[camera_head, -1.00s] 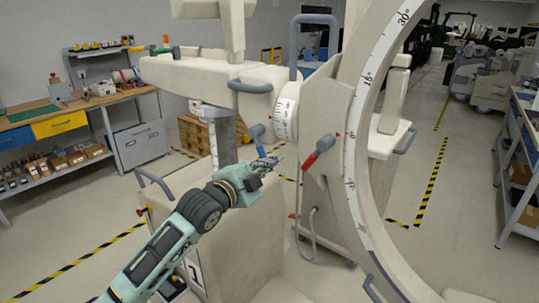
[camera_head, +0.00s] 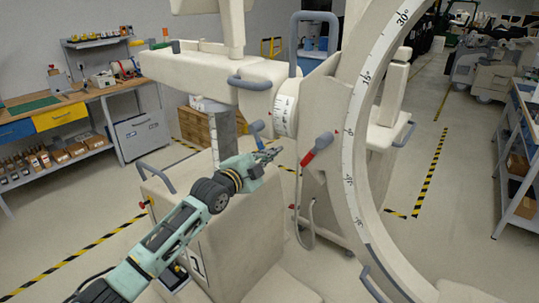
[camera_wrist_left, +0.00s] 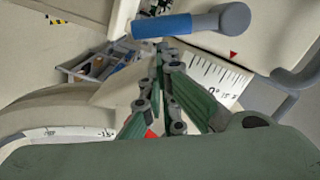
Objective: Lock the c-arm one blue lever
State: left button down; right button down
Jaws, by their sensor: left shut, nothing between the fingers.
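The blue lever (camera_head: 258,131) has a grey hub and sits on the pale C-arm (camera_head: 285,72), left of its white scale ring. In the left wrist view the lever's blue handle (camera_wrist_left: 162,26) points left from its grey hub, just beyond the fingertips. My left gripper (camera_head: 274,154) is shut and empty, just below and right of the lever's lower end in the head view. In the left wrist view its closed fingers (camera_wrist_left: 168,60) point towards the handle; I cannot tell whether they touch it. My right gripper is not in view.
A red lever (camera_head: 312,156) with a grey hub stands to the right of the gripper. The large curved arc (camera_head: 350,140) rises at the right. A grey handle bar (camera_head: 157,176) is on the cart at left. A workbench (camera_head: 70,105) stands far left; open floor lies between.

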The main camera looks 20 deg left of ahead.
pick_arm(q)
jog(key=shift+f, duration=0.1)
jog(key=shift+a+f+m+b, duration=0.25)
jog(key=shift+m+b, duration=0.15)
jog(key=shift+b, duration=0.15)
